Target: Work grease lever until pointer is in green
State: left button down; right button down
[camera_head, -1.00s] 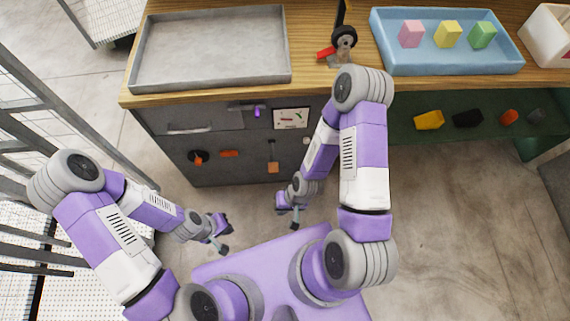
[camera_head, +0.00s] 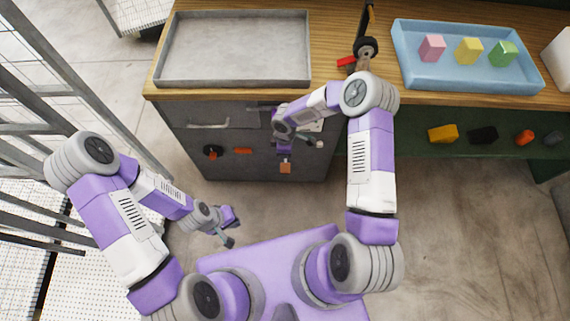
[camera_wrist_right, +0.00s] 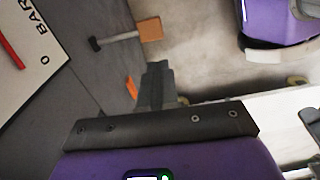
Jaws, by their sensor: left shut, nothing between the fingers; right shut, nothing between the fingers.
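A dark stem with an orange end block (camera_head: 285,167), which looks like the lever, hangs on the grey cabinet front. It also shows in the right wrist view as a pale bar with an orange-brown block (camera_wrist_right: 151,29). A white gauge plate marked "0 BAR" (camera_wrist_right: 20,75) shows a red pointer at the left edge of that view; the green zone is not visible there. My right gripper (camera_head: 318,144) is shut and empty, in front of the cabinet above the orange block; its closed fingers (camera_wrist_right: 157,80) touch nothing visible. My left gripper (camera_head: 229,242) is shut and empty, low at left.
The wooden worktop holds a grey tray (camera_head: 160,70), a black device with a red lever (camera_head: 346,61) and a blue tray (camera_head: 440,84) with coloured blocks. Floor before the cabinet is clear.

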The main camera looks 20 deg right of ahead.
aim_at(285, 169)
jog(key=shift+w+d+r, duration=0.15)
jog(key=shift+w+d, duration=0.2)
jog(key=shift+w, duration=0.1)
notch_tip(285, 169, down, 14)
jog(key=b, duration=0.3)
jog(key=shift+b, duration=0.3)
jog(key=shift+s, duration=0.1)
